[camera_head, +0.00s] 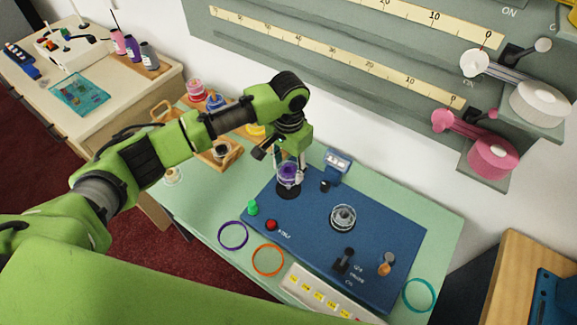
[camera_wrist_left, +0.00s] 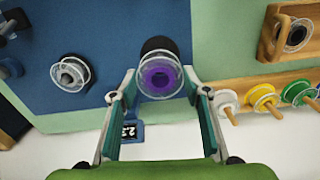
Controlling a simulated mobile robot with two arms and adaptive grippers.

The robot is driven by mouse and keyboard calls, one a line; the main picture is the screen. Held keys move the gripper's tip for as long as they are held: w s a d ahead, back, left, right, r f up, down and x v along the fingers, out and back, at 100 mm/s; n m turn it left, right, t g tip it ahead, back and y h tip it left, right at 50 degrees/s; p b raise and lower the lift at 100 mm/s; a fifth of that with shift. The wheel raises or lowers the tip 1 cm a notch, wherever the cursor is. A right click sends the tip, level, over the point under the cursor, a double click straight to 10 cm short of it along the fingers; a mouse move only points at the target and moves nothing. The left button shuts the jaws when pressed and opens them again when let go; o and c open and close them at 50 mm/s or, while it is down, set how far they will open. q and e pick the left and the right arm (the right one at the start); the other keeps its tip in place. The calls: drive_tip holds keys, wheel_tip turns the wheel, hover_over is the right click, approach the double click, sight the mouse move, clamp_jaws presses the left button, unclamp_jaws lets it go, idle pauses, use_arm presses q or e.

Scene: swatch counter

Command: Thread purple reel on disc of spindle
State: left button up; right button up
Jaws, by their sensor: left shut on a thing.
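The purple reel (camera_head: 289,171) has clear flanges and a purple core. It also shows in the wrist view (camera_wrist_left: 158,76), face toward the camera. My left gripper (camera_head: 291,165) is shut on the reel. In the wrist view its fingers (camera_wrist_left: 159,94) lie on either side of it. A black round piece (camera_head: 289,191) on the blue board shows just below the reel; I cannot tell whether they touch. A spindle with a clear disc (camera_head: 343,216) stands on the board to the right, apart from the reel. It shows at left in the wrist view (camera_wrist_left: 70,73). My right gripper is not in view.
The blue board (camera_head: 310,240) also carries a small display (camera_head: 338,161), a green piece, a red button and a black lever (camera_head: 345,260). Purple and orange rings (camera_head: 268,260) lie in front. Wooden holders with coloured reels stand behind my left arm. Scales hang on the wall.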

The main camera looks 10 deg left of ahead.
use_arm(q)
drive_tip(key=shift+f, duration=0.35)
idle(0.3)
drive_tip(key=shift+f, duration=0.15)
drive_tip(key=shift+f+b, duration=0.4)
drive_tip(key=shift+f, duration=0.45)
drive_tip(key=o, duration=1.2)
drive_tip(key=shift+c, duration=0.2)
